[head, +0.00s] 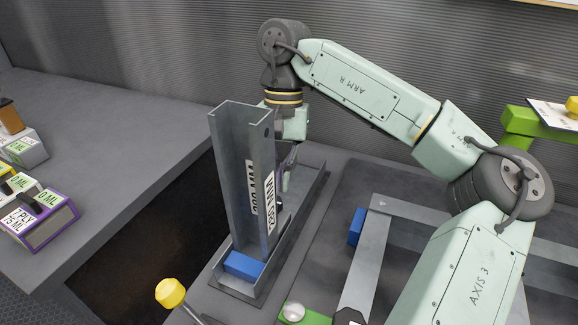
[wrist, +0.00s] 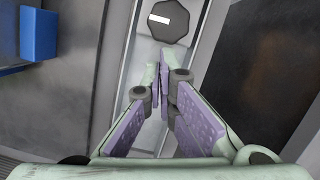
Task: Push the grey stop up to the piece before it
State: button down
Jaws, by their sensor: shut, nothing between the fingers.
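A tall grey U-shaped channel piece (head: 232,160) with white "MM" labels stands upright in a long grey tray (head: 309,205) in the head view. A blue block (head: 243,265) sits at the near end, by its foot. My gripper (head: 289,165) is low behind the upright piece, which partly hides it. In the wrist view my gripper (wrist: 160,78) is shut and empty above a pale rail. A dark eight-sided knob (wrist: 163,20) with a white mark sits just beyond the fingertips. It may belong to the grey stop; I cannot tell whether the fingers touch it.
A yellow knob (head: 170,292) on a lever stands at the near edge. A grey frame (head: 363,260) with a blue block (head: 356,227) lies to the right. Boxes (head: 40,222) stand on the left bench, across a dark gap (head: 140,245). A corrugated wall (head: 180,50) rises behind.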

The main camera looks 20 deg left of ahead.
jog(key=v, duration=1.2)
